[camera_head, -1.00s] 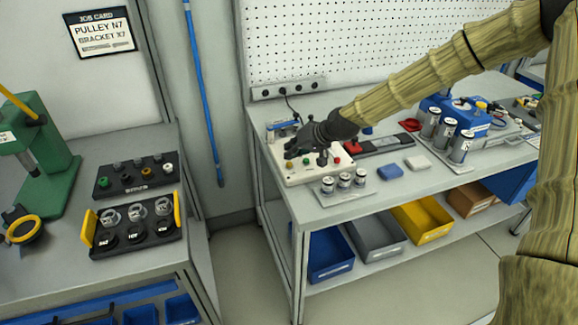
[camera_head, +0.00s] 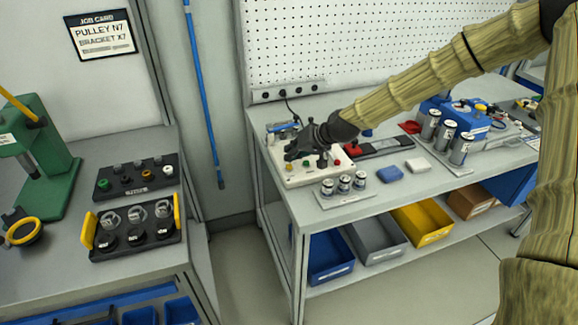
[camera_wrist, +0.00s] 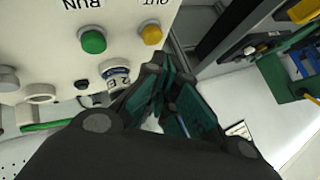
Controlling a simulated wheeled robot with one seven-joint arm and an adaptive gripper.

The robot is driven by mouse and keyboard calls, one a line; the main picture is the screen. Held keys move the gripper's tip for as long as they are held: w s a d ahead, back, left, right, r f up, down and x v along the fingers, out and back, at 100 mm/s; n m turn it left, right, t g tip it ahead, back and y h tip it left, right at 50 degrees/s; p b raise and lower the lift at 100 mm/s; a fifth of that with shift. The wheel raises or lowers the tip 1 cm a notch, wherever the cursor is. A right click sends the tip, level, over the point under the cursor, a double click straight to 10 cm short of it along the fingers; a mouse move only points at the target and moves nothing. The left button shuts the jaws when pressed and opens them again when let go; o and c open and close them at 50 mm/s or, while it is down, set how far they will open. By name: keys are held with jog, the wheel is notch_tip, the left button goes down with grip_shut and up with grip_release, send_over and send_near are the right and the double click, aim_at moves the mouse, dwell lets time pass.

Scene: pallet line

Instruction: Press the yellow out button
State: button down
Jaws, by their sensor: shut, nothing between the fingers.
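The white control box (camera_head: 325,170) stands on the right-hand bench. Its yellow button (camera_head: 289,167), marked OUT, sits at the box's left end; it also shows in the wrist view (camera_wrist: 152,34), upside down, beside the green RUN button (camera_wrist: 93,41). My gripper (camera_head: 291,153) is shut and empty, held above the left part of the box. In the wrist view, my gripper (camera_wrist: 172,76) has its fingertips just below the yellow button in the picture. I see no contact with the button, but the exact gap is hard to tell.
A red button (camera_head: 337,162) and dark knobs share the box. Several small cylinders (camera_head: 344,184) stand in front of it. A blue block (camera_head: 390,174) and a white block (camera_head: 418,165) lie to the right.

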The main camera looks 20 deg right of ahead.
aim_at(291, 164)
jog(key=shift+f, duration=0.25)
jog(key=shift+f, duration=0.2)
jog(key=shift+f+b, duration=0.55)
jog(key=shift+b, duration=0.05)
dwell(1.1)
jog(key=shift+r, duration=0.15)
jog(key=shift+r+p, duration=0.65)
jog(key=shift+r, duration=0.2)
jog(key=shift+r+p, duration=1.6)
jog(key=shift+r, duration=0.9)
